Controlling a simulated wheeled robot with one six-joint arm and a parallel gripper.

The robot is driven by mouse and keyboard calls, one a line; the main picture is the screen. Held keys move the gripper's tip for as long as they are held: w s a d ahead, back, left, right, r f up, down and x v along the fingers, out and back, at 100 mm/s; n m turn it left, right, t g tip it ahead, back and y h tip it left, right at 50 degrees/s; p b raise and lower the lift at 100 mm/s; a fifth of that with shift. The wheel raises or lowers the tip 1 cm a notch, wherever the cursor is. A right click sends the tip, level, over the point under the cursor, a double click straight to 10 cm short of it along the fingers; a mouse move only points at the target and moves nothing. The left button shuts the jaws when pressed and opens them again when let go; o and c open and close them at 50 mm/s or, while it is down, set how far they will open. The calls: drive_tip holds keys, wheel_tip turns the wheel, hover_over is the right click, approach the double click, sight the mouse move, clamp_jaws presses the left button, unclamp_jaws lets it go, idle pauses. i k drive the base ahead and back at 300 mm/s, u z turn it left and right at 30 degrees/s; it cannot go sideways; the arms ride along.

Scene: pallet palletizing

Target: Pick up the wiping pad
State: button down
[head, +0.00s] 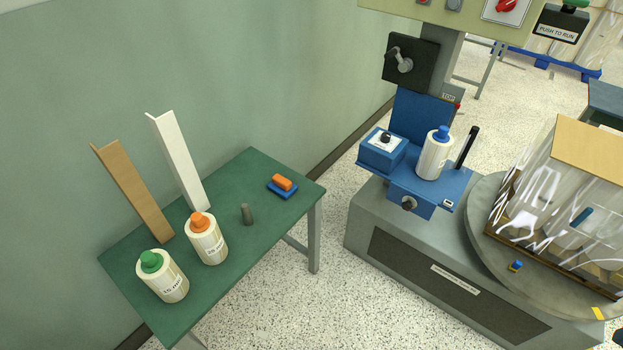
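The wiping pad (283,186) lies on the green table (252,170) near its far right corner. It has an orange upper part and a blue base that sticks out around it. Nothing covers it and nothing touches it except the table top. My gripper is not in view.
A machine (440,265) with a wrapped load (560,190) stands right, across speckled floor (310,310).

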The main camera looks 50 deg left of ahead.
sight(283, 188)
drive_tip(key=u, duration=1.95)
drive_tip(key=k, duration=0.45)
drive_tip(key=z, duration=1)
drive_tip(key=i, duration=0.75)
drive_tip(key=u, duration=0.95)
drive_tip(key=i, duration=0.8)
drive_tip(key=u, duration=0.85)
